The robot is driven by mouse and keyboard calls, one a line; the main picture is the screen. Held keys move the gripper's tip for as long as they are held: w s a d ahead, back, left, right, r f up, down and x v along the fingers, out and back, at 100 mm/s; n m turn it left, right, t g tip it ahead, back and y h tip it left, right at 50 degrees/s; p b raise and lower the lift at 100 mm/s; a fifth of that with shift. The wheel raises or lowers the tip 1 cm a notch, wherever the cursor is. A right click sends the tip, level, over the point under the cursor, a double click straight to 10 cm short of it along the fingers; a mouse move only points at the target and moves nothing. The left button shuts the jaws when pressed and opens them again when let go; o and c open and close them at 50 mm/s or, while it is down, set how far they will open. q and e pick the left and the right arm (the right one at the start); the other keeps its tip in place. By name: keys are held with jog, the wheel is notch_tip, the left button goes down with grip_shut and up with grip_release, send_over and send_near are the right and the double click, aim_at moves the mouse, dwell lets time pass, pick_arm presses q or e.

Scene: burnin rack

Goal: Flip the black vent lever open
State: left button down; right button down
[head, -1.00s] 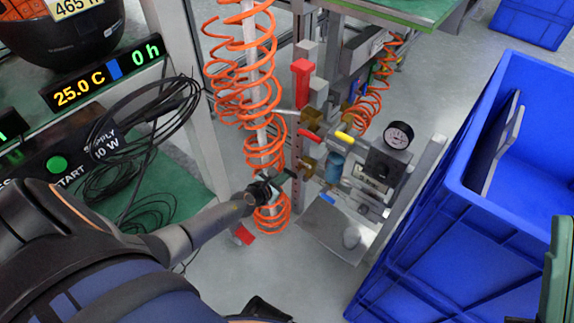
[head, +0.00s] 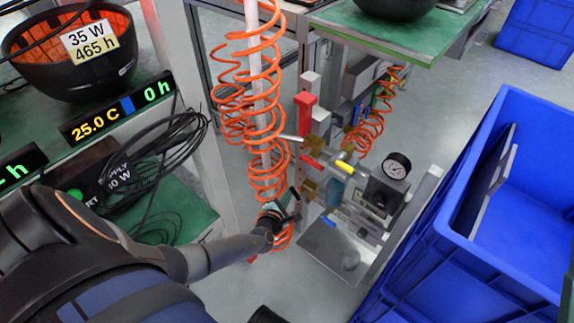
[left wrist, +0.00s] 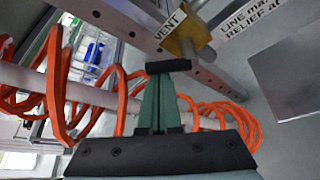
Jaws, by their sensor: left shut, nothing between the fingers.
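The black vent lever (left wrist: 168,67) shows in the left wrist view as a short dark bar below the brass valve (left wrist: 184,42) with the VENT label (left wrist: 171,24). My left gripper (left wrist: 162,80) is shut, with its green fingers together and their tips right at the lever. I cannot tell whether they touch it. In the head view my left gripper (head: 274,216) is beside the lower brass valve (head: 309,190), near the bottom of the orange coil; the lever is hard to make out there. A dark green sliver at the right edge may be part of my right gripper (head: 567,285).
An orange coiled hose (head: 262,150) hangs around a pale post close to my left gripper. A red lever (head: 311,162), a yellow lever (head: 345,168) and a pressure gauge (head: 397,167) are on the rig. A blue crate (head: 450,262) stands at the right.

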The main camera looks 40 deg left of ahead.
pick_arm(q)
jog(key=m, duration=0.1)
jog(key=d+r+m+t+y+b, duration=0.1)
jog(key=m, duration=0.1)
jog(key=d+m+t+y+b, duration=0.1)
jog(key=m, duration=0.1)
jog(key=shift+r, duration=0.2)
jog(key=shift+d+r+m+t+y, duration=0.2)
jog(key=shift+m+t+y, duration=0.1)
jog(key=shift+m+y, duration=0.15)
jog(key=shift+d, duration=0.1)
dwell(0.4)
